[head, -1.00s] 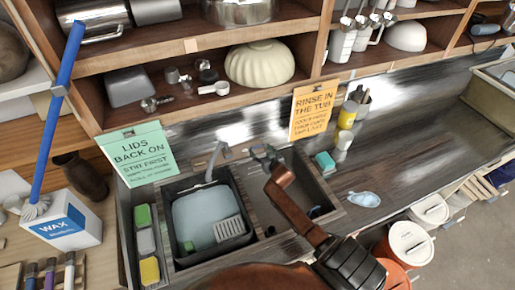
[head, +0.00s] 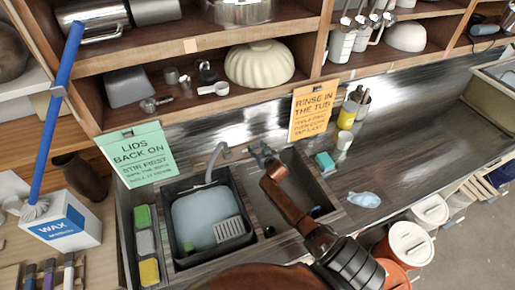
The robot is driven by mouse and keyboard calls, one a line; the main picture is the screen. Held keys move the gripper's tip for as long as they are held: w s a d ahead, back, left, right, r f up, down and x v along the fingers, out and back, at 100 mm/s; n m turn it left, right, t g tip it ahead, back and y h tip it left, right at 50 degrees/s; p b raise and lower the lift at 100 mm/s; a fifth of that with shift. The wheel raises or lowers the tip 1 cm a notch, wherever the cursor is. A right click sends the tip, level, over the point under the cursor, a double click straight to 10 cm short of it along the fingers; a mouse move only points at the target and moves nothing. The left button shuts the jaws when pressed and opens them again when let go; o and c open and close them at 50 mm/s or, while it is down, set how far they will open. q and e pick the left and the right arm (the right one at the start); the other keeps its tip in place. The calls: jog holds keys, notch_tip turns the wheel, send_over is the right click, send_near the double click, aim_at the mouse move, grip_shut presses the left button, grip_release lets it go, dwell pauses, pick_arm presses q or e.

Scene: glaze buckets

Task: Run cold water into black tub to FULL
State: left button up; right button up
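The black tub (head: 178,252) stands in the left sink basin and holds pale blue-grey water (head: 196,214), its surface below the rim. A grey ribbed piece (head: 229,229) and a small green item (head: 188,247) are in it. The grey tap spout (head: 216,156) curves over the tub's back edge; I cannot make out a stream. My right gripper (head: 261,151) is to the right of the spout, at the back of the sink. Its fingers look apart, with nothing seen between them. A tap lever near it cannot be made out clearly. My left gripper is not in view.
My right arm crosses the right basin (head: 294,168). Green and orange signs (head: 134,153) (head: 314,105) hang behind the sink. Sponges (head: 145,243) lie left of the tub. A yellow bottle (head: 347,114) and a blue cloth (head: 364,199) are on the right. The counter further right is clear.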

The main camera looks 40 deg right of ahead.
jog(key=c, duration=0.6)
jog(key=shift+c, duration=0.2)
jog(key=shift+d+r+n+y+p, duration=0.15)
jog(key=shift+n+y+p, duration=0.55)
jog(key=shift+n, duration=0.5)
jog(key=shift+n+y+p, duration=0.4)
jog(key=shift+n+y, duration=0.1)
jog(key=shift+n, duration=0.4)
jog(key=n+y, duration=0.1)
jog(key=n, duration=0.1)
jog(key=shift+n, duration=0.3)
jog(key=shift+n+y, duration=0.7)
jog(key=shift+n, duration=0.4)
